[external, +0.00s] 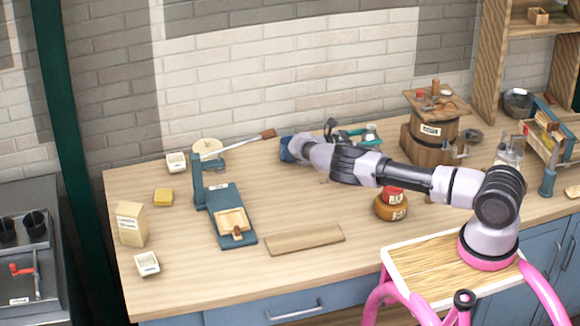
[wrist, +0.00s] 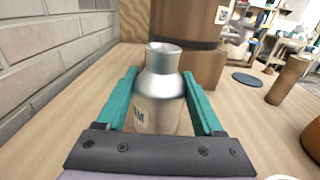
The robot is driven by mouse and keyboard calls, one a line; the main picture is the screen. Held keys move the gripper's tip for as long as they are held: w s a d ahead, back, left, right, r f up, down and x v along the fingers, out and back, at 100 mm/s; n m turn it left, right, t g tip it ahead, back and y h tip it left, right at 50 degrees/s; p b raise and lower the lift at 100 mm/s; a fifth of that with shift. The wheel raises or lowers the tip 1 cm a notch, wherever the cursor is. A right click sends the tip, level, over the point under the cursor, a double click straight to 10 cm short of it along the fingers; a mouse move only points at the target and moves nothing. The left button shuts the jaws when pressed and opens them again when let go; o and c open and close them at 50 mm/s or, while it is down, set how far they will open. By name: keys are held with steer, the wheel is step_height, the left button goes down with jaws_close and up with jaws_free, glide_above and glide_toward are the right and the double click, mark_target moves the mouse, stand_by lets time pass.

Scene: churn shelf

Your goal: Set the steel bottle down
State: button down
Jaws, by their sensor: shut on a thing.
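In the external view my gripper (external: 360,136) is at the back of the wooden worktop (external: 300,205), near the brick wall. The bottle is small and partly hidden there.
A wooden barrel (external: 432,128) stands just beyond the bottle, to the right. A round brown pot with a red top (external: 391,205) is nearer the front. A lever press (external: 228,205) and a wooden board (external: 305,239) are left. The worktop between is clear.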

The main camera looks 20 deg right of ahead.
steer(key=shift+f, duration=0.3)
steer(key=shift+f, duration=0.5)
jaws_free()
step_height(320, 180, up, 10)
steer(key=s+d+r+m+g+y, duration=0.1)
steer(key=s+d+r+m+y, duration=0.45)
steer(key=r+y, duration=0.2)
steer(key=s+d+r+m+y, duration=0.5)
steer(key=s+r+y, duration=0.15)
steer(key=r, duration=0.25)
steer(key=s+a+r+m+t+y, duration=0.1)
steer(key=s+r+m, duration=0.3)
steer(key=s, duration=0.5)
steer(key=s+a+r+m+t+y, duration=0.2)
steer(key=s+r+m+t+y, duration=0.1)
steer(key=s, duration=0.7)
steer(key=s+a+r+m+t+y, duration=0.2)
steer(key=s+r+m+t, duration=0.2)
steer(key=s, duration=0.5)
step_height(320, 180, up, 3)
steer(key=shift+s+a+f+m, duration=0.15)
steer(key=shift+s+a+m, duration=0.1)
steer(key=shift+s+m, duration=0.1)
